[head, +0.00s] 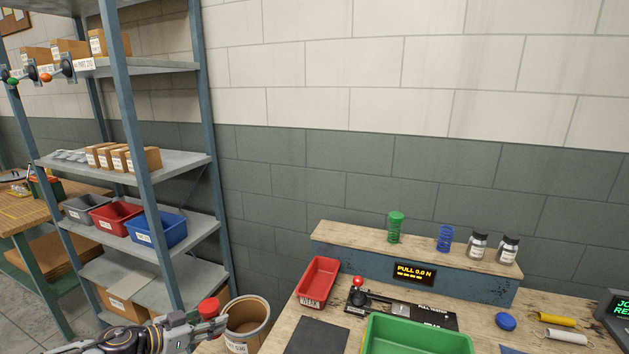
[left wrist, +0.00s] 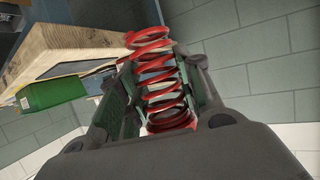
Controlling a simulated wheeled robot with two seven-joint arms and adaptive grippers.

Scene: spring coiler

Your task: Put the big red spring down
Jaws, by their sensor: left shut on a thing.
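My left gripper (head: 212,326) is at the bottom left of the head view, just left of a tan bucket (head: 258,335) in the picture. It is shut on the big red spring, whose red end (head: 209,307) shows above the fingers. In the left wrist view the spring's open red coils (left wrist: 160,75) lie between the two fingers, running out past their tips. The spring is held in the air. My right gripper is not in view.
The workbench carries a red bin (head: 318,283), a green tray (head: 418,336), a dark mat (head: 317,338) and a pull tester (head: 405,309). Green (head: 395,227) and blue (head: 445,238) springs and two jars stand on the raised ledge. A shelf rack (head: 140,165) stands left.

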